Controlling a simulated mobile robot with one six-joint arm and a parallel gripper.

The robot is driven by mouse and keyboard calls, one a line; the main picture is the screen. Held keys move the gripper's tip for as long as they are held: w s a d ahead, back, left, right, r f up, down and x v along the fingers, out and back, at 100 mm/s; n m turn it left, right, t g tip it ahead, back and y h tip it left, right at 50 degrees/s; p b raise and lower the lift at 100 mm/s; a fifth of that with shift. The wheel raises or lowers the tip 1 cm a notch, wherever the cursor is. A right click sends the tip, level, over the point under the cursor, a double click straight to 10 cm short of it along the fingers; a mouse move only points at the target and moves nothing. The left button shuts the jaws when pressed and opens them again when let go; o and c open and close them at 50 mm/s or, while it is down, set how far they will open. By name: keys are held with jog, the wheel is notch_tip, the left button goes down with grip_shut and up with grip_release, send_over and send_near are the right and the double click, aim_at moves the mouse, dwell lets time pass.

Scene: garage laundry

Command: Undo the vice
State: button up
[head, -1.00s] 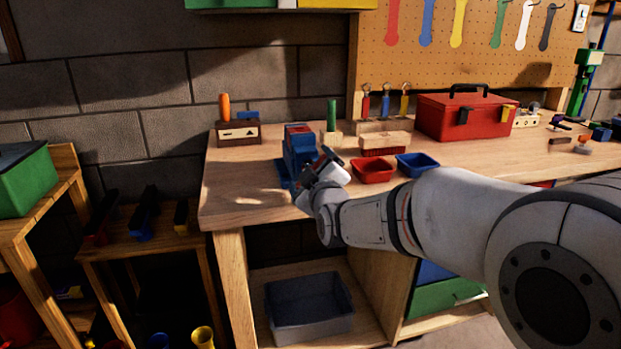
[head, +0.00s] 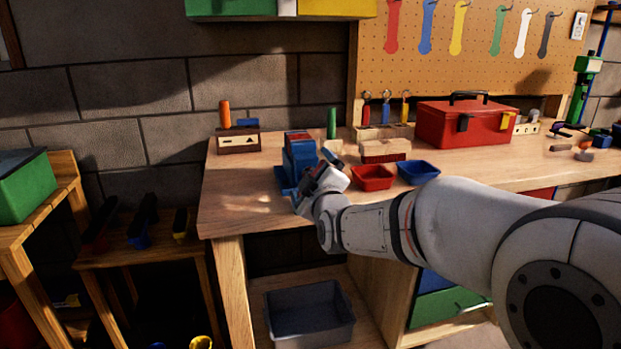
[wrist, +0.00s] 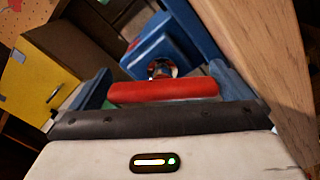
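The blue vice (head: 299,154) stands on the workbench (head: 245,205) near its left end, with a little red on top. My gripper (head: 321,171) is at the vice's near right side. In the wrist view, the vice's red handle bar (wrist: 163,91) lies crosswise between my two fingers, in line with the gripper. The fingers meet the bar's two ends, and my gripper looks shut on it. Behind the bar a round metal screw end (wrist: 161,69) shows against the blue body. The vice's jaws are not clearly visible.
Red (head: 372,178) and blue (head: 417,172) trays stand right of my gripper. A wooden box (head: 238,141), a brick-like block (head: 385,150) and a red toolbox (head: 462,123) stand farther back. The bench's front left is clear.

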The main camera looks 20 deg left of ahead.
dwell(0.4)
jog(key=m+p, duration=0.3)
jog(key=m, duration=0.1)
jog(key=shift+r, duration=0.1)
jog(key=m+p, duration=0.4)
jog(key=shift+s, duration=0.1)
jog(key=m+p, duration=0.5)
jog(key=p, duration=0.1)
jog(key=shift+r, duration=0.1)
jog(key=m+p, duration=0.5)
jog(key=p, duration=0.2)
jog(key=s+d+r+g+h+p, duration=0.1)
jog(key=s+d+g+h, duration=0.1)
jog(key=s+d, duration=0.3)
jog(key=s+d+r+g+h, duration=0.2)
jog(key=s+d, duration=0.3)
jog(key=d, duration=0.9)
jog(key=s+d+r+g+h+p, duration=0.1)
jog(key=s+d+g+h, duration=0.2)
jog(key=d, duration=0.6)
jog(key=s+g, duration=0.1)
jog(key=s, duration=0.1)
jog(key=shift+s+d+r+n+h+p, duration=0.3)
jog(key=shift+d+n+h+p, duration=0.05)
jog(key=shift+n+h, duration=0.05)
